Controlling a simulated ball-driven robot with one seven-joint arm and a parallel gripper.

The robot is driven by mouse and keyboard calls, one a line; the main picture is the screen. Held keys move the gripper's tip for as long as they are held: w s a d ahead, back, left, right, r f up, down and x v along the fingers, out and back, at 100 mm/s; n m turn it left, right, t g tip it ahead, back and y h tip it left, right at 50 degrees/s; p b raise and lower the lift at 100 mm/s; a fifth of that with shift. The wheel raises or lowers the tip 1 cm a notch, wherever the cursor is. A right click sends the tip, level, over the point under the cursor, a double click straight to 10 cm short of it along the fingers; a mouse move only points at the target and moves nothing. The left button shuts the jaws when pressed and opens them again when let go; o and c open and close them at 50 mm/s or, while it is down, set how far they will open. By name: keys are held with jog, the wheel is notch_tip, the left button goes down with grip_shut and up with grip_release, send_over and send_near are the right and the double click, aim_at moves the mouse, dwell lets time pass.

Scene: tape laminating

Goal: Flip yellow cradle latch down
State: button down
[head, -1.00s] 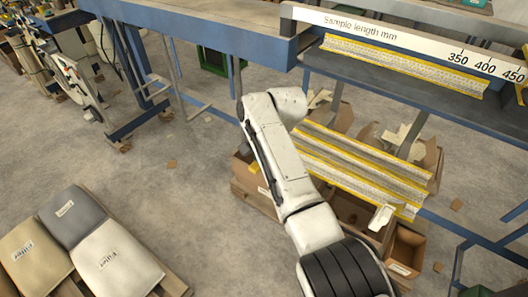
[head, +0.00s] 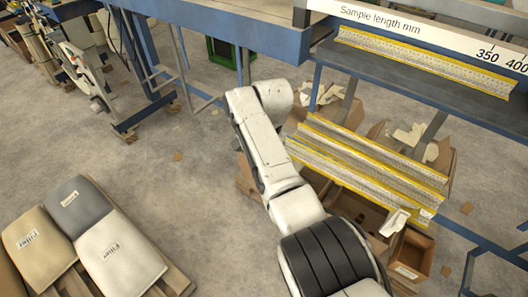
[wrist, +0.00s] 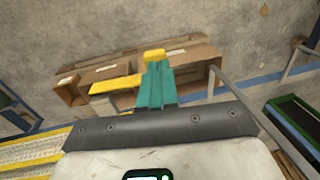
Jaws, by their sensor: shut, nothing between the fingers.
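My gripper (wrist: 154,80) shows in the wrist view as teal fingers held together, with a yellow block at the far end. It is shut and holds nothing. A flat yellow piece (wrist: 117,85) shows just left of the fingers; I cannot tell whether it touches them or what it belongs to. I cannot pick out the yellow cradle latch for certain in either view. In the head view my white arm hides the gripper. Yellow-edged perforated rails (head: 365,165) lie low, right of my arm, and another rail (head: 425,62) is on the bench above.
Open cardboard boxes (head: 358,212) stand under and beside the rails; boxes also show beyond my gripper in the wrist view (wrist: 105,72). A blue-framed bench (head: 225,32) runs across the back. Filler sacks (head: 118,250) lie on a pallet at lower left. The floor between is mostly clear.

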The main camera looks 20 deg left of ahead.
jog(key=shift+w+a+f+b, duration=0.15)
jog(key=shift+a+f+b, duration=0.25)
jog(key=shift+f+b, duration=0.35)
jog(key=shift+f, duration=0.15)
